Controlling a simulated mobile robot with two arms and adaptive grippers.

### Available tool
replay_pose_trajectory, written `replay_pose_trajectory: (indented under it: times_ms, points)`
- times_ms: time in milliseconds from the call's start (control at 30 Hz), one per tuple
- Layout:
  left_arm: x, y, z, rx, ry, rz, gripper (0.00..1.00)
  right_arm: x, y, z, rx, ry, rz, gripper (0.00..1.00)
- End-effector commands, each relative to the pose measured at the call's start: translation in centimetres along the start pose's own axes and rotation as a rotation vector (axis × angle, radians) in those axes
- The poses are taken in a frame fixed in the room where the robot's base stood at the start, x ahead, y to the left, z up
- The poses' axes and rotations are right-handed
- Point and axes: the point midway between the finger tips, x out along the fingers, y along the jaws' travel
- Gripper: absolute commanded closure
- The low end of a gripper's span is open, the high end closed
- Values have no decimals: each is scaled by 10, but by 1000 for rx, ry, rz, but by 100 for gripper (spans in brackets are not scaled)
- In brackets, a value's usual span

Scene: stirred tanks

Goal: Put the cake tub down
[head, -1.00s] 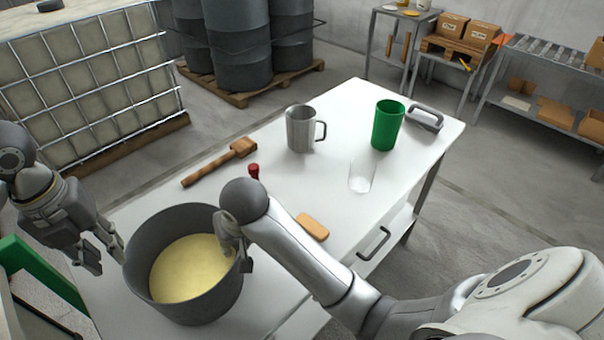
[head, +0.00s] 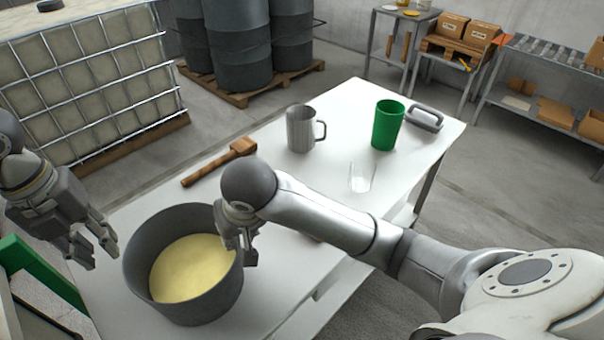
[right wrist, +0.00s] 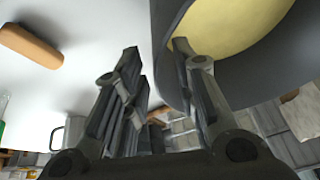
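The cake tub, a wide dark grey tub (head: 205,309) with pale yellow contents, stands upright on the near end of the white table (head: 272,295). Its rim also shows in the right wrist view (right wrist: 172,18). My right gripper (head: 240,248) is at the tub's right rim. In the right wrist view its two fingers (right wrist: 160,75) are apart, with the tub's wall partly between them and no grip on it. My left gripper (head: 97,252) is open and empty, just left of the tub and apart from it.
A wooden mallet (head: 218,163), metal mug (head: 301,130), clear glass (head: 361,178), green cup (head: 387,126) and grey-handled tool (head: 425,117) stand or lie farther along the table. An orange-brown block (right wrist: 30,45) lies near my right gripper. A green frame (head: 40,268) is at left.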

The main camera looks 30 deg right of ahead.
Motion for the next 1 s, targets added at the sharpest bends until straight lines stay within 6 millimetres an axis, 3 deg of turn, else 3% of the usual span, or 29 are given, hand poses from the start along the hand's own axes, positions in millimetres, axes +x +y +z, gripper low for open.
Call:
replay_pose_trajectory:
  times_ms: [100, 333, 1000]
  points:
    - [0, 0, 0, 0, 0, 0, 73, -31, 0, -2, -4, 10, -2, 73]
    - [0, 0, 0, 0, 0, 0, 73, -51, -1, -2, -4, 8, -3, 73]
    - [0, 0, 0, 0, 0, 0, 73, -60, 0, 0, 0, 1, -2, 73]
